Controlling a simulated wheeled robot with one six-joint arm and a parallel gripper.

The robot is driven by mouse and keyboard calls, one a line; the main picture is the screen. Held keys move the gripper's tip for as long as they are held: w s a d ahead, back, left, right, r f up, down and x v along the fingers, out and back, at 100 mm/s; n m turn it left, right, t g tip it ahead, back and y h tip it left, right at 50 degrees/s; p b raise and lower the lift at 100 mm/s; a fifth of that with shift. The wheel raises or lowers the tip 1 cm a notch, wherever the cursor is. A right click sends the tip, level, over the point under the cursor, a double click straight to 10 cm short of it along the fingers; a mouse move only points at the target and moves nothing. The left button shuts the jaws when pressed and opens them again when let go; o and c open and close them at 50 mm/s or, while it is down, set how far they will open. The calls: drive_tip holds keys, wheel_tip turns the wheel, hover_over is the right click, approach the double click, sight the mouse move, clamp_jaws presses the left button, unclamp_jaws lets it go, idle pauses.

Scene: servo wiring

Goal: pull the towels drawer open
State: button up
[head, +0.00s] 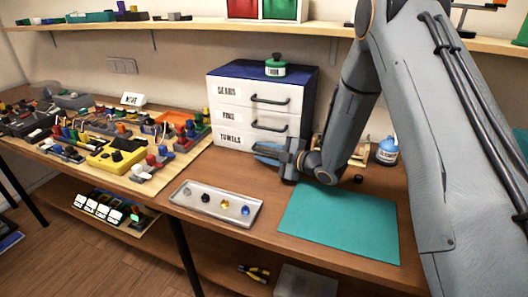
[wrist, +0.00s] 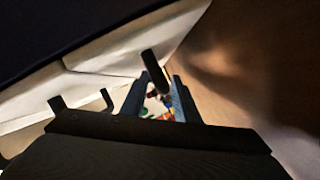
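The white drawer unit (head: 240,100) with a blue top stands at the back of the bench. Its drawers are labelled GEARS, PINS and TOWELS from top to bottom. The lowest, the towels drawer (head: 230,139), looks closed; my gripper hides its right part in the head view. My gripper (head: 262,155) is in front of that drawer, its blue fingers apart. In the wrist view my gripper (wrist: 160,80) has a dark bar handle (wrist: 154,68) at its fingertips, seemingly between them. I cannot tell whether they touch it.
A grey tray (head: 216,203) with small items and a teal mat (head: 340,222) lie in front. Electronic parts crowd the bench's left side.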

drive_tip(key=shift+c, duration=0.4)
clamp_jaws()
drive_tip(key=s+a, duration=0.1)
drive_tip(key=s, duration=0.4)
drive_tip(key=s+a, duration=0.2)
drive_tip(key=s, duration=0.3)
drive_tip(key=s+a, duration=0.2)
drive_tip(key=s, duration=0.2)
drive_tip(key=shift+s+a, duration=0.1)
drive_tip(key=shift+s, duration=0.3)
drive_tip(key=shift+o, duration=0.4)
unclamp_jaws()
